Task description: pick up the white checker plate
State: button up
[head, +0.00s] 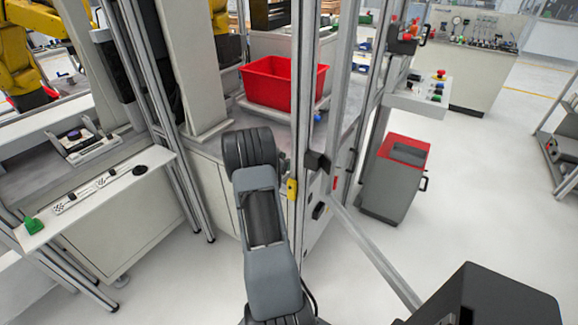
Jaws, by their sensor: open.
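A narrow white shelf on the left carries small flat pieces with a black-and-white pattern. One patterned piece (64,206) lies nearer the shelf's left end and another (106,179) lies further right along it. Either could be the white checker plate; they are too small to tell. Both lie flat with thin dark tool-like parts close by. My grey arm rises in the middle of the view, to the right of the shelf and well apart from it. My gripper does not show.
The white shelf (95,205) also holds a green object (33,222) and a black oval piece (140,170). Metal frame posts stand between the shelf and my arm. A red bin (284,82) sits behind my arm. A grey cart (394,180) stands right; open floor lies beyond it.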

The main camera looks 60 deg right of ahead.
jog(key=shift+c, duration=0.3)
grip_shut()
dwell(0.3)
